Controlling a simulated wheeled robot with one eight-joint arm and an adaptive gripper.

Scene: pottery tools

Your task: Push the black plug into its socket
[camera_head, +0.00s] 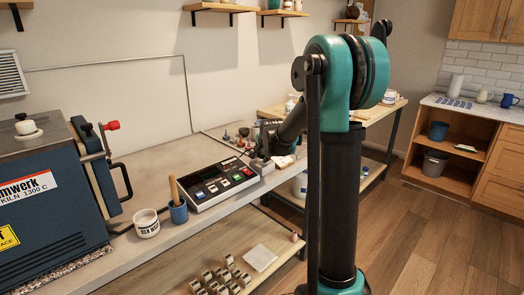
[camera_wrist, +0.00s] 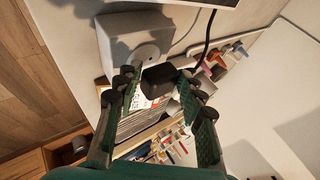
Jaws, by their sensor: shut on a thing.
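The black plug (camera_wrist: 160,77) shows in the wrist view between the fingertips of my gripper (camera_wrist: 158,88), which is shut on it. Just beyond it is a pale grey box (camera_wrist: 118,38) with a round socket face (camera_wrist: 146,53). The plug overlaps the lower right of this face in the picture; I cannot tell whether they touch. In the head view, my gripper (camera_head: 264,146) is low over the bench beside the small grey box (camera_head: 263,166). The plug cannot be made out there.
A control panel (camera_head: 212,184) with lit buttons lies left of the box. A black cable (camera_wrist: 207,38) runs near the plug. A blue tool cup (camera_head: 179,213), a white tub (camera_head: 146,225) and a kiln (camera_head: 45,200) stand further left. The bench's front edge is close to the box.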

